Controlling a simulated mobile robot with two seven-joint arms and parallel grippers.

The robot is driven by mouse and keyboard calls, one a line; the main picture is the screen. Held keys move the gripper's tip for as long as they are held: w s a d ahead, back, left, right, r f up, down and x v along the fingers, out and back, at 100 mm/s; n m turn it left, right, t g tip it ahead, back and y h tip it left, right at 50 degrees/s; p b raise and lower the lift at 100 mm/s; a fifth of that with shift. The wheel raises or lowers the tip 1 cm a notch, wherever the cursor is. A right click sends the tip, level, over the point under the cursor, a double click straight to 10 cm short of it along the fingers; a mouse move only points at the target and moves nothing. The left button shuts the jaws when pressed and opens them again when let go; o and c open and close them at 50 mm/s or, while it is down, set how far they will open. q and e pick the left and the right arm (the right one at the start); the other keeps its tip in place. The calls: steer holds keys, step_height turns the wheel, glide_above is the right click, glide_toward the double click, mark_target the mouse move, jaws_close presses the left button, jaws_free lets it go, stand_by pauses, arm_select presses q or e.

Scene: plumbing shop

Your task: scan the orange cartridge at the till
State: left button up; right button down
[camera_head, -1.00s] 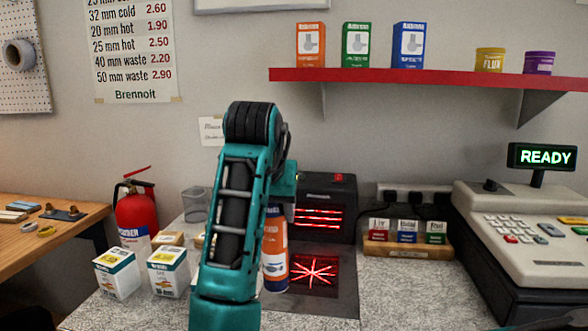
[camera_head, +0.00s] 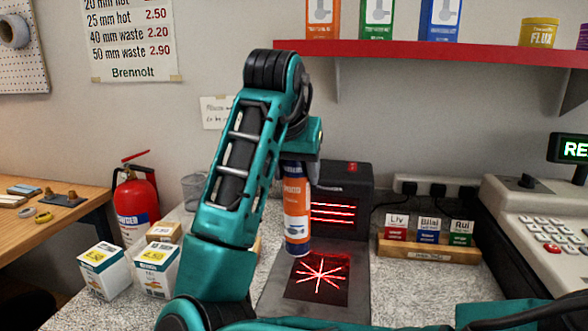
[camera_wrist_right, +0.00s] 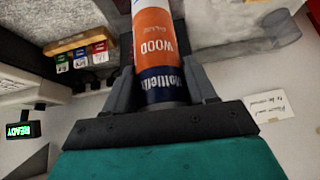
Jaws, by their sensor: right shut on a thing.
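The orange cartridge (camera_head: 297,205), with white and dark blue bands, is held nearly upright in my right gripper (camera_head: 298,163). The gripper is shut around its upper end; the fingers show on both sides of the dark blue band in the right wrist view (camera_wrist_right: 160,95). The cartridge hangs in front of the scanner (camera_head: 345,190), a black box with glowing red lines, and overlaps its left part. Its lower end appears just above the left back of the flat scan window (camera_head: 318,285) with a red star of lines. The till (camera_head: 535,220) stands at the right. Its display (camera_head: 570,148) is cut off; the wrist view reads READY (camera_wrist_right: 18,131). My left gripper is out of view.
White boxes (camera_head: 102,272) stand left on the counter, with a wire cup (camera_head: 194,190) behind. A wooden holder (camera_head: 425,248) with small cards stands right of the scanner. A red shelf (camera_head: 430,52) with cartons overhangs behind. A fire extinguisher (camera_head: 135,205) stands far left.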

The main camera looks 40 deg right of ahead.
steer(key=w+d+f+b, duration=0.2)
steer(key=w+d+f, duration=0.2)
steer(key=w+d, duration=0.45)
steer(key=s+d+p, duration=0.2)
steer(key=s+d, duration=0.4)
steer(key=s, duration=0.1)
steer(key=shift+s+d, duration=0.15)
steer(key=shift+s, duration=0.2)
steer(key=shift+f, duration=0.1)
